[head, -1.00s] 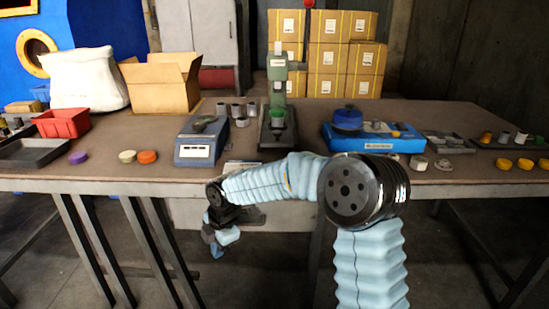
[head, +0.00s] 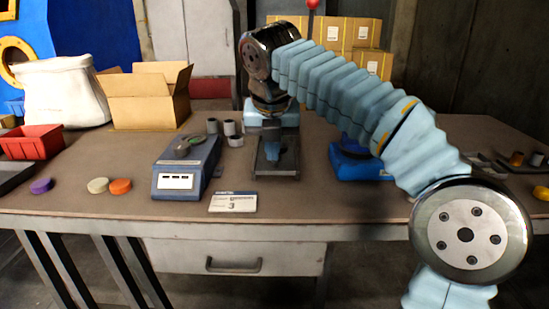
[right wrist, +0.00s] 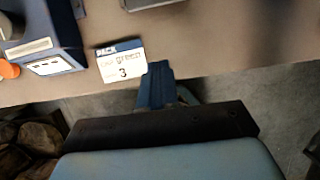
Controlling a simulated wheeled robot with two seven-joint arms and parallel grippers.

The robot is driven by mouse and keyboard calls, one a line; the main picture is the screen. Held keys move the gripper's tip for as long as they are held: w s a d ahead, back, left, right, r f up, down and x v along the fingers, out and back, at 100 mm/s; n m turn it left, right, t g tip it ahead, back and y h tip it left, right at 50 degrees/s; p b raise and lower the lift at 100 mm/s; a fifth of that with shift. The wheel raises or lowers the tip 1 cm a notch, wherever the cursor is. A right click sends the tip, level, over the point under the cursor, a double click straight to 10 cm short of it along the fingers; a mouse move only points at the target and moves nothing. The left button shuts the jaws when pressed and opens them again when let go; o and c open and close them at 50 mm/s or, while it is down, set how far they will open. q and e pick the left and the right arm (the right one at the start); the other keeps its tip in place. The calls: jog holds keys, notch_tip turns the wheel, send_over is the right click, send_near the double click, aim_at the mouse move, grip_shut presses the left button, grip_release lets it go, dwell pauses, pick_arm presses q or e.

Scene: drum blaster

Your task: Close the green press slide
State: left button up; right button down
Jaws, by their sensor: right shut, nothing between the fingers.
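The green press is mostly hidden behind my right arm in the head view. Its dark base (head: 276,172) shows below the hand, on the table between the blue scale and the blue box. The slide's position cannot be made out. My right gripper (head: 271,148) points down in front of the press, over the base; whether it touches cannot be told. My left gripper is in neither view.
The blue scale (head: 184,168) and several grey cups (head: 230,128) stand left of the press. A blue box (head: 358,165) is close on its right, partly behind my arm. The card (head: 233,202) lies near the table's front edge.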

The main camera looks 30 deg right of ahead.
jog(key=b+x, duration=0.1)
jog(key=x, duration=0.3)
jog(key=b+x, duration=0.1)
jog(key=x, duration=0.4)
jog(key=shift+w+d+f+b, duration=0.1)
jog(key=shift+d+f+b, duration=0.05)
jog(key=shift+d+b, duration=0.15)
jog(key=w, duration=0.1)
jog(key=w+d, duration=0.1)
jog(key=shift+w+d+f+p, duration=0.2)
jog(key=shift+w+d+p, duration=0.1)
jog(key=shift+w, duration=0.1)
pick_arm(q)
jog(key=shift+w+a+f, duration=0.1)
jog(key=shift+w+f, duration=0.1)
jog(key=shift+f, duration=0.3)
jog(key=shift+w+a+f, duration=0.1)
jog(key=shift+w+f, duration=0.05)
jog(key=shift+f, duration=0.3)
pick_arm(e)
jog(key=shift+w+d, duration=0.2)
jog(key=shift+w, duration=0.25)
